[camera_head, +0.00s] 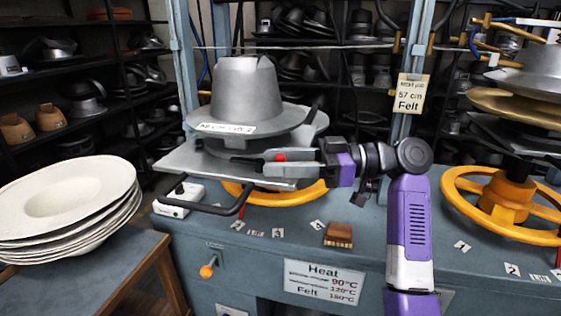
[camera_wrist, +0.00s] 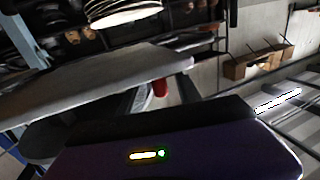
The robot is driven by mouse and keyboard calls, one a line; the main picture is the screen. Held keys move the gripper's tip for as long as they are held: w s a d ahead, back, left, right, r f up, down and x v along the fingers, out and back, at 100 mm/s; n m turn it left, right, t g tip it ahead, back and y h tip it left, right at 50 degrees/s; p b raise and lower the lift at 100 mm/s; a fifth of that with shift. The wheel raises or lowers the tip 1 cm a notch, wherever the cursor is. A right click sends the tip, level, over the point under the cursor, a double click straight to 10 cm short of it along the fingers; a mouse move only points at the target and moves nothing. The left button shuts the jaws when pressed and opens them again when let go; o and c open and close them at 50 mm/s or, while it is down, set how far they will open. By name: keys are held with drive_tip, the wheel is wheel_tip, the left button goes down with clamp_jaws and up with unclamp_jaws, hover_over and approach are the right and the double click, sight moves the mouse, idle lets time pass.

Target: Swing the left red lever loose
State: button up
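The hat press has a grey metal hat form (camera_head: 245,90) above a flat plate (camera_head: 190,158). My gripper (camera_head: 277,161) reaches in from the right, level with the plate's right side and below the hat brim. A small red piece (camera_head: 281,157), which looks like the end of the red lever, shows between my fingers. In the wrist view the red piece (camera_wrist: 160,88) lies between the two grey fingers, with a gap on its right side. The fingers look apart, not closed on it. The rest of the lever is hidden by the plate and gripper.
A black bar handle (camera_head: 215,209) juts out in front of the plate. A yellow handwheel (camera_head: 290,195) is under the plate; another wheel (camera_head: 463,207) stands at right. White hats (camera_head: 65,205) are stacked at left. A brown block (camera_head: 339,235) lies on the bench.

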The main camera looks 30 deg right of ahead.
drive_tip(key=shift+d, duration=0.1)
drive_tip(key=b+v, duration=0.1)
drive_tip(key=v, duration=0.6)
drive_tip(key=shift+s+d, duration=0.2)
drive_tip(key=shift+d, duration=0.1)
drive_tip(key=shift+d, duration=0.1)
idle(0.4)
